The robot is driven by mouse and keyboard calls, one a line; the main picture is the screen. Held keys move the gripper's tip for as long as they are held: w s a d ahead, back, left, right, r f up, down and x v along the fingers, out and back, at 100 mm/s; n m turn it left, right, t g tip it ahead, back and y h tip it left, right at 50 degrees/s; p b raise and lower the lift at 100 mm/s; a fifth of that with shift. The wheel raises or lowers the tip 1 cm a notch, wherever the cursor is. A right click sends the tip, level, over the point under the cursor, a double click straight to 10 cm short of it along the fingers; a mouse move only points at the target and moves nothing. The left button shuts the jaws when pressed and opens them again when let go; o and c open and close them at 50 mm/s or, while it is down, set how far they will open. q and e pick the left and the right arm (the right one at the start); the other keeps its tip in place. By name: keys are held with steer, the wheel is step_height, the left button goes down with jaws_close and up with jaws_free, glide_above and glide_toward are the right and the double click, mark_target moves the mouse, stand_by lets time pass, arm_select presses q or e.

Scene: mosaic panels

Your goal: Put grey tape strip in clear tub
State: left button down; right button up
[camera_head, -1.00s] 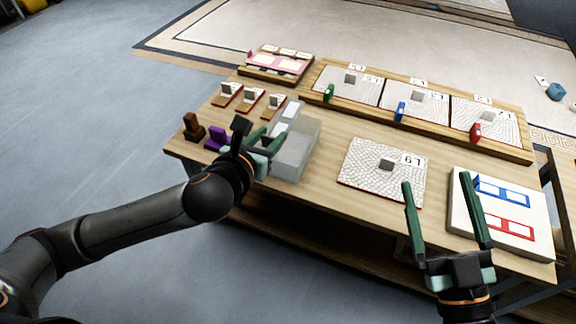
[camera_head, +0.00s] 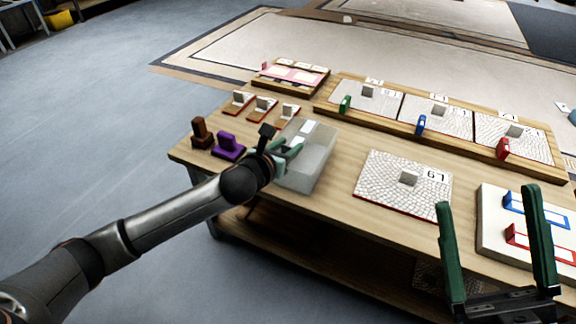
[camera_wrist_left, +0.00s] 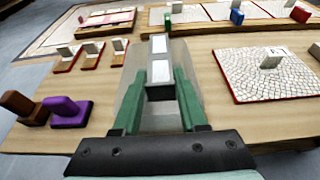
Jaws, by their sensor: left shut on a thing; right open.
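The clear tub (camera_head: 318,166) stands near the left part of the table and also shows in the left wrist view (camera_wrist_left: 127,98). My left gripper (camera_head: 288,147) is at the tub's left side, its green fingers over or within the tub's outline. In the left wrist view its fingers (camera_wrist_left: 160,82) are shut on a grey piece with pale patches, which looks like the grey tape strip (camera_wrist_left: 160,92). I cannot tell whether the strip touches the tub's floor. My right gripper (camera_head: 487,198) is open and empty at the table's front right.
Purple (camera_head: 229,147) and brown (camera_head: 201,134) stamp-like blocks stand left of the tub. Several small red-based holders sit behind them. A mosaic panel (camera_head: 385,180) lies to the right, a white board (camera_head: 490,232) farther right. A wooden tray (camera_head: 400,124) with panels lies behind.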

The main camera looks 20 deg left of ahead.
arm_select(q)
steer(key=f, duration=0.1)
steer(key=w+f, duration=0.1)
steer(key=w+b, duration=0.1)
steer(key=shift+w+a+f, duration=0.1)
steer(key=shift+a+f, duration=0.15)
steer(key=shift+f, duration=0.15)
step_height(320, 180, down, 3)
steer(key=shift+b, duration=1.25)
steer(key=shift+r, duration=0.15)
arm_select(e)
steer(key=f, duration=0.4)
steer(key=shift+w+a+f, duration=0.1)
steer(key=shift+a+f, duration=0.15)
steer(key=shift+a, duration=0.05)
arm_select(q)
steer(key=shift+f, duration=0.65)
steer(key=shift+c, duration=2.2)
jaws_free()
arm_select(e)
steer(key=shift+r, duration=0.1)
